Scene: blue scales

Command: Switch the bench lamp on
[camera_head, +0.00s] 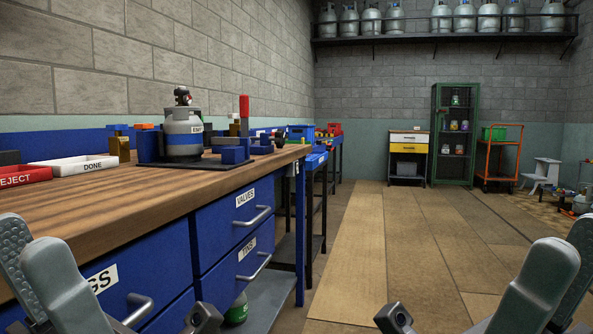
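No bench lamp that I can make out is in view, and no lamp switch shows. The workbench (150,195) has a wooden top and blue drawers and runs along the left wall. My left gripper (30,240) is at the lower left, in front of the bench's near end, its two grey fingers apart and nothing seen between them. My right gripper (570,240) is at the lower right edge, over the floor, partly cut off by the frame. Its fingers also look apart and empty.
A grey-blue gas cylinder (183,140) stands in a fixture on the bench. A red REJECT tray (22,177) and a white DONE tray (78,167) lie near the wall. A green cabinet (455,135) and an orange cart (499,155) stand at the back. The middle floor is clear.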

